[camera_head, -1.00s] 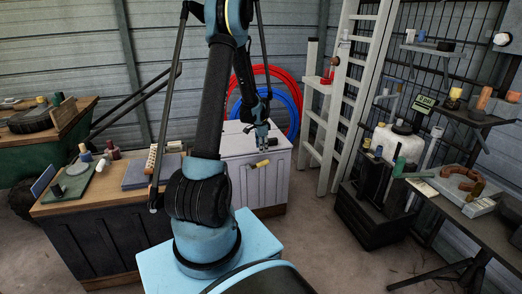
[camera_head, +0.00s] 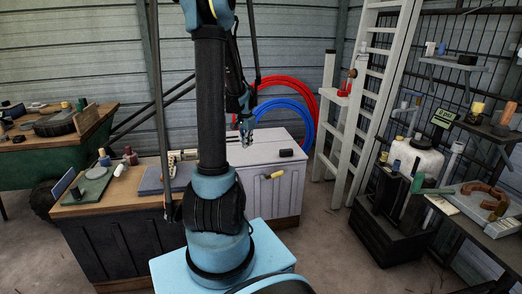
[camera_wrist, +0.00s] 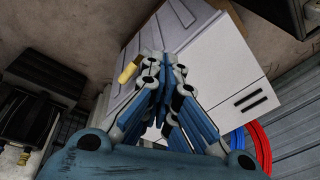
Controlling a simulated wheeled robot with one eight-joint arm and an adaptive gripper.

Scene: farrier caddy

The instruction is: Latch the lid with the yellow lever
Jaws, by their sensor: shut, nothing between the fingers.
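A white chest (camera_head: 293,187) stands against the back wall, its lid (camera_head: 268,147) lying flat and looking closed. The yellow lever (camera_head: 274,175) sits on the chest's front face, just below the lid edge, nearly level. It also shows in the wrist view (camera_wrist: 129,70), left of the fingertips. A small black block (camera_head: 286,152) lies at the lid's front edge. My gripper (camera_head: 246,139) is over the lid, behind and left of the lever and apart from it. In the wrist view my gripper (camera_wrist: 160,62) has its fingers together and empty.
A wooden-topped bench (camera_head: 110,200) with several small items adjoins the chest on the left. Red and blue hoses (camera_head: 300,100) hang behind it. A white ladder (camera_head: 375,100) and a dark shelf unit stand to the right. The floor before the chest is clear.

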